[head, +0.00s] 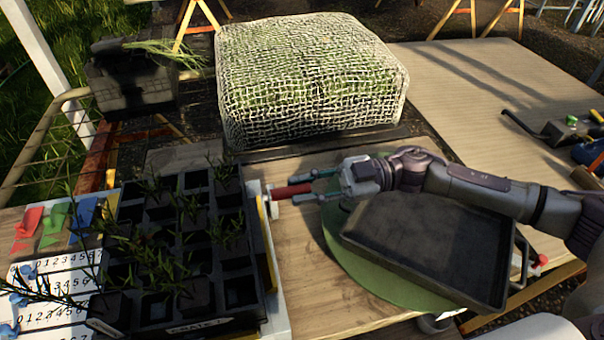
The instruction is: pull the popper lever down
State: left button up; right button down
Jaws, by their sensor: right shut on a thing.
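The popper lever (292,191) is a short red handle on the right side of the popper (276,295), a pale plate-like base under the black cell tray. The handle sticks out to the right, roughly level. My right gripper (304,187) reaches in from the right, its teal fingers shut on the handle's right end. The lever's pivot is partly hidden by the tray edge. My left gripper is out of view.
The black cell tray (255,225) holds several seedlings. A dark shallow tray (430,240) on a green round mat (350,265) lies under my right arm. A net-covered block (310,75) stands behind. Bare wood (320,305) shows in front.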

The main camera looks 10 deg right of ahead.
jog(key=s+f+n+b, duration=0.2)
jog(key=s+f, duration=0.4)
jog(key=f, duration=0.2)
jog(key=shift+s+f, duration=0.15)
jog(key=shift+s, duration=0.05)
